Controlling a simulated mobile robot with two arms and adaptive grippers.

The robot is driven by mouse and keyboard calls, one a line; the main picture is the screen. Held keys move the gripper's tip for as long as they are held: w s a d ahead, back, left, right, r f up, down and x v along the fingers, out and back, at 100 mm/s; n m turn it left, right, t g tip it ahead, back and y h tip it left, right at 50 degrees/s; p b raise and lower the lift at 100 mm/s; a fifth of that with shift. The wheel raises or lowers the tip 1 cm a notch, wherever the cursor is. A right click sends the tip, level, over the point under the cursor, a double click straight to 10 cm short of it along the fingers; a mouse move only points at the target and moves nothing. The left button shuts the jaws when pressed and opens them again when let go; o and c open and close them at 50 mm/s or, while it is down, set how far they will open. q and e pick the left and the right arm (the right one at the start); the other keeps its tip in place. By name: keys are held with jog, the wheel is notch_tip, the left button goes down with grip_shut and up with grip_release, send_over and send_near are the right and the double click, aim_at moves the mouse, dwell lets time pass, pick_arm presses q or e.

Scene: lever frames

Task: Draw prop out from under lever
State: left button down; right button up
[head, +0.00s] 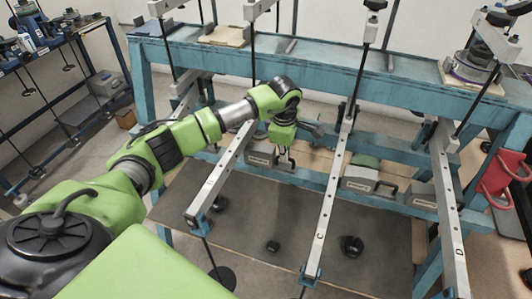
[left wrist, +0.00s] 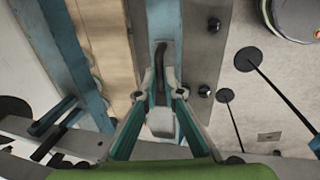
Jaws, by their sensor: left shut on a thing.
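A grey prop block (head: 262,156) sits at the lower blue rail beside the long grey lever marked B (head: 218,172), in the head view. My left gripper (head: 285,160) reaches down to the block's right end and is shut on its dark handle. In the left wrist view my left gripper's teal fingers (left wrist: 160,95) stand on either side of the dark handle (left wrist: 160,62), and the pale block (left wrist: 160,122) shows between them. The fingers and arm hide part of the contact. My right gripper is not in view.
Lever C (head: 325,210) and lever D (head: 450,215) slope down to the right of my arm. Another grey block with a handle (head: 358,178) sits beyond lever C. A blue frame (head: 320,58) spans the back. A dark mat (head: 270,225) lies below, with black knobs.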

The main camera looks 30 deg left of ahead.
pick_arm(q)
jog(key=d, duration=0.2)
jog(key=shift+w+d, duration=0.3)
jog(key=shift+d, duration=0.05)
jog(key=shift+s+a, duration=0.1)
jog(key=c, duration=2.2)
grip_release()
jog(key=shift+o, duration=0.2)
jog(key=shift+r, duration=0.1)
jog(key=shift+r, duration=0.4)
notch_tip(320, 180, up, 11)
jog(key=s, duration=0.2)
jog(key=shift+d, duration=0.45)
jog(key=shift+f, duration=0.1)
